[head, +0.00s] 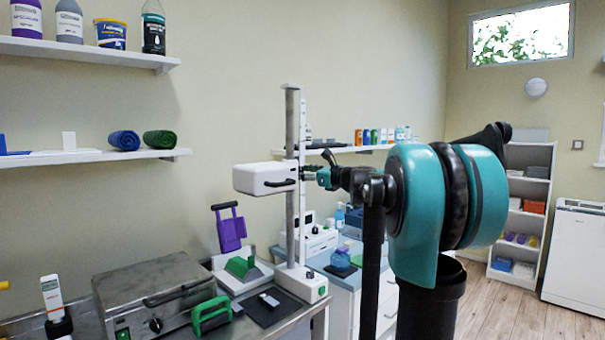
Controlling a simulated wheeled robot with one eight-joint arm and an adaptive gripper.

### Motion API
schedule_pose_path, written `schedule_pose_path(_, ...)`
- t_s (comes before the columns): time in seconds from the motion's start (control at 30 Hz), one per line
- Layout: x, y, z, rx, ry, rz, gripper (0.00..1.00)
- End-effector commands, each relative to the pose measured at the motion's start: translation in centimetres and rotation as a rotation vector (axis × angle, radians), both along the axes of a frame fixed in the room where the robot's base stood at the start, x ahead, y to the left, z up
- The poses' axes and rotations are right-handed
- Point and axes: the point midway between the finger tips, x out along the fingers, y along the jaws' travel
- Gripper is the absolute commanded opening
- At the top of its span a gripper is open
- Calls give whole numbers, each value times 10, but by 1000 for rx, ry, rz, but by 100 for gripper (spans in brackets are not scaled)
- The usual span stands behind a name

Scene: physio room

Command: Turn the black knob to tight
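A white box-shaped head (262,178) is mounted on an upright grey metal column (292,130) with a pale scale strip. A black handle-like part (280,184) shows low on the head's front. My gripper (308,172) is at the right side of the column, level with the head, its fingers pointing left. Its fingertips are small and dark here, so I cannot tell whether they are open or shut, or touching anything. No knob shows clearly at the column; one there could be hidden by my fingers. A round black knob (156,324) is on the front of a steel box (150,290).
The column's white base (301,282) stands on a steel table beside a dark mat (268,309). A green-handled item (211,314) and a purple clamp-like item (229,230) are to its left. Shelves (70,48) line the wall. Open wooden floor (520,310) lies right.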

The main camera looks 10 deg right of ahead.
Motion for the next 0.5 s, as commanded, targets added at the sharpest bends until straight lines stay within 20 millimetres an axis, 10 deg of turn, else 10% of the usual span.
schedule_pose_path(0.5,-25,-20,0,0,-1,-3,54)
